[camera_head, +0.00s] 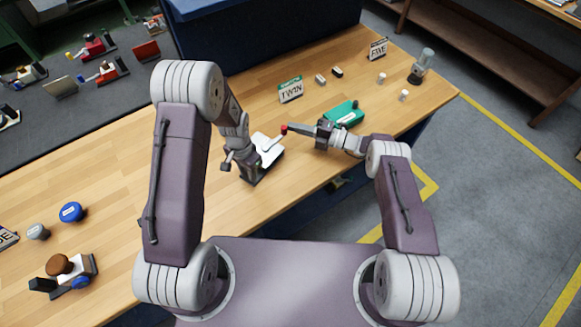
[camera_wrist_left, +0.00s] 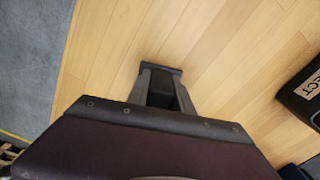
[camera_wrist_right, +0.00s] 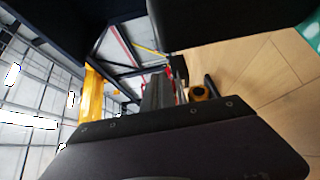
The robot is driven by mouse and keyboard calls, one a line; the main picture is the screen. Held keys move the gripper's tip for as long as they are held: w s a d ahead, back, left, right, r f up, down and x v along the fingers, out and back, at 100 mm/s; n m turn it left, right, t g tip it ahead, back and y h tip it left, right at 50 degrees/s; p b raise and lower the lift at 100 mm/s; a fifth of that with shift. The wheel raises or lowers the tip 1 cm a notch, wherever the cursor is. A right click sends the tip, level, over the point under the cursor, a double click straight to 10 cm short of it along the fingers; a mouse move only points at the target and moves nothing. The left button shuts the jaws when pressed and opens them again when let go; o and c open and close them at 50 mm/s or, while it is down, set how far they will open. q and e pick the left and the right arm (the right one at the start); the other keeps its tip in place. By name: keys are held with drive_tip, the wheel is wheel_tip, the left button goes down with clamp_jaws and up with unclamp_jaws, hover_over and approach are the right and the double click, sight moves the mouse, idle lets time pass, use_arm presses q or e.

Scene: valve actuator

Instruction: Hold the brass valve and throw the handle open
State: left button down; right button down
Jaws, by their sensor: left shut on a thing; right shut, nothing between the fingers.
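In the head view, a pale fixture (camera_head: 268,147) with a dark base stands near the table's front edge. A thin handle rises from it to a red tip (camera_head: 284,129). My left gripper (camera_head: 250,170) is down at the fixture's left side, shut on a part of the valve that its own fingers hide. The left wrist view shows its fingers (camera_wrist_left: 165,90) close together around a dark part. My right gripper (camera_head: 296,129) is shut and empty, its tips at the red tip; contact is unclear. A brass-coloured round end (camera_wrist_right: 198,92) shows beyond it in the right wrist view.
A teal case (camera_head: 344,113) lies just behind my right gripper. A TWIN sign (camera_head: 290,90), a FIVE sign (camera_head: 377,49) and small parts stand farther back. A black box (camera_wrist_left: 303,95) shows in the left wrist view.

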drive_tip(key=shift+w+a, duration=0.4)
idle(0.4)
